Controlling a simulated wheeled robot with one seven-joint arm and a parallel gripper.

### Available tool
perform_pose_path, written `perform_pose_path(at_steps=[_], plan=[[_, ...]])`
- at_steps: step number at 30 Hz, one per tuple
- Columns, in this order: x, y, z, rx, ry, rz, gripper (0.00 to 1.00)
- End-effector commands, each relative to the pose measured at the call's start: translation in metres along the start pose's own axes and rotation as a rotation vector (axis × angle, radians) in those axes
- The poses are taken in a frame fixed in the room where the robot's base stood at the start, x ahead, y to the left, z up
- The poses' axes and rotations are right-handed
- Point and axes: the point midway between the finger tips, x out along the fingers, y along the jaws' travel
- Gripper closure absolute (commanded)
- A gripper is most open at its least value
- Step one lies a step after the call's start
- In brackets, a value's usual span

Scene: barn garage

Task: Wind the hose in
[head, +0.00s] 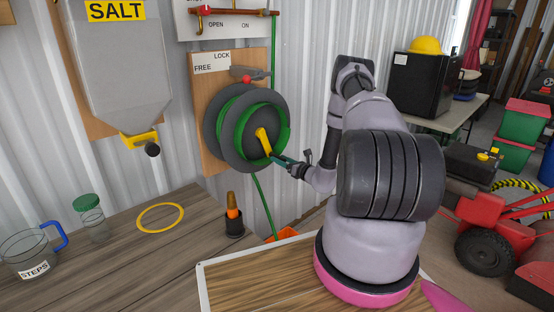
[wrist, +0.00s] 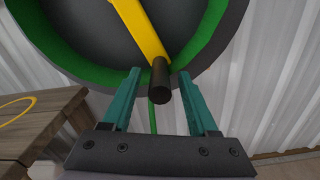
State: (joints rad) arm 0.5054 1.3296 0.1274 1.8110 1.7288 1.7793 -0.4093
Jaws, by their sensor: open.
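The hose reel (head: 213,125) is a grey drum on a wooden board on the wall. Green hose (head: 232,122) is wound on it, and a length hangs below toward the floor. A yellow crank arm (head: 262,137) crosses the reel's face; it also shows in the wrist view (wrist: 138,28). It ends in a black handle (wrist: 160,82). My gripper (head: 277,158) is open at the reel's lower right. In the wrist view its teal fingers stand on either side of the handle, with gaps visible. Whether the handle lies fully between them in depth is unclear.
A lever with a red part (head: 247,79) sits above the reel by a FREE/LOCK label (head: 212,62). A red pipe (head: 235,12) runs above.

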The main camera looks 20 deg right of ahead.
Motion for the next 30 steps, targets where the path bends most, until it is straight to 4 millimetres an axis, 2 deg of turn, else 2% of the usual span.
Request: perform_pose_path(at_steps=[3, 6, 15, 16, 20, 21, 30], plan=[[0.015, 0.001, 0.0, -0.002, 0.0, 0.002, 0.41], [0.021, 0.0, 0.0, 0.0, 0.0, 0.0, 0.41], [0.024, 0.0, 0.0, 0.001, 0.0, 0.0, 0.41], [0.024, 0.0, 0.0, 0.001, 0.0, 0.0, 0.44], [0.024, 0.0, 0.0, 0.001, 0.0, 0.0, 0.94], [0.024, 0.0, 0.0, 0.001, 0.0, 0.0, 1.0], [0.024, 0.0, 0.0, 0.0, 0.0, 0.0, 1.0]])
